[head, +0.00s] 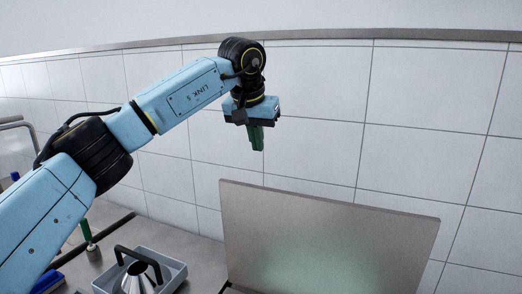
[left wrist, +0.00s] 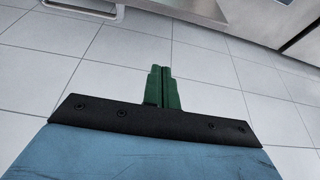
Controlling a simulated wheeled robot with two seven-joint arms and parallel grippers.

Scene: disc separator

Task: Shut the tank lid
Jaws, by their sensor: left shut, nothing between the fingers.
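The tank lid (head: 330,235) is a flat grey panel standing open and nearly upright in the head view. Its lower part runs out of the bottom of the picture, and the tank opening is mostly out of view. My left gripper (head: 257,143) has green fingers that point down above the lid's upper left edge, apart from it in the picture. The fingers are shut with nothing between them; they also show together in the left wrist view (left wrist: 162,75). My right gripper is in neither view.
A grey tray (head: 176,277) with a metal cone-shaped part (head: 138,280) and a black handle stands left of the lid. A green-topped item (head: 86,230) and blue items are further left. A tiled wall (head: 440,110) rises behind the lid.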

